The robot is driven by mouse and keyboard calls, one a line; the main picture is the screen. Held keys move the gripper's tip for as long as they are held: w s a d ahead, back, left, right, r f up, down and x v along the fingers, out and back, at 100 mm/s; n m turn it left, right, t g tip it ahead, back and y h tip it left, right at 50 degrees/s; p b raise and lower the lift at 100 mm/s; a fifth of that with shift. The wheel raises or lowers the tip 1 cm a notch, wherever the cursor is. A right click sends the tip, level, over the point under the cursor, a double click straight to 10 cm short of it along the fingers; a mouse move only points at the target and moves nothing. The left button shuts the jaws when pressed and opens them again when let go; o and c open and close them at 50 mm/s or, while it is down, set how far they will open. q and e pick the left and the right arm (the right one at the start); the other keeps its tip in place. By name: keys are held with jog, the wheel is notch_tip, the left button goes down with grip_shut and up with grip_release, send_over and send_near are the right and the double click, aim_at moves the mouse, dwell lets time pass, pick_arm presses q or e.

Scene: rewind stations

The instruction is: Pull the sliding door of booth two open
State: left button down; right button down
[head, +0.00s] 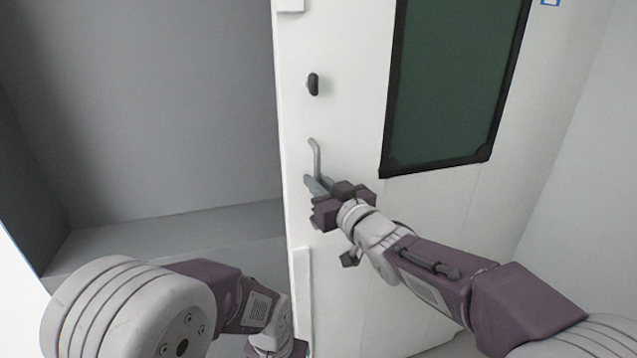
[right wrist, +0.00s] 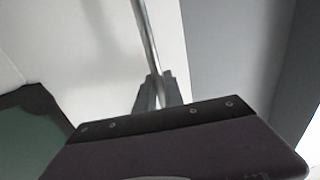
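The sliding door (head: 345,115) is a white panel with a dark-framed green window (head: 450,85). Its left edge stands beside a wide grey opening. A grey bar handle (head: 315,155) is on the door near that edge; it also shows as a metal bar in the right wrist view (right wrist: 146,30). My right gripper (head: 316,186) is at the handle's lower part. In the right wrist view its two fingers (right wrist: 158,88) are closed around the bar, one on each side. My left gripper (head: 276,346) is low at the bottom edge, apart from the handle; its fingertips are hidden.
A small black knob (head: 313,84) sits on the door above the handle. The grey recess (head: 150,120) left of the door looks empty, with a ledge or floor (head: 175,228) at its bottom. A pale wall (head: 580,170) stands at the right.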

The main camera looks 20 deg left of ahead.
jog(key=c, duration=1.5)
grip_release()
jog(key=shift+a, duration=0.1)
jog(key=shift+o, duration=0.2)
jog(key=v, duration=0.9)
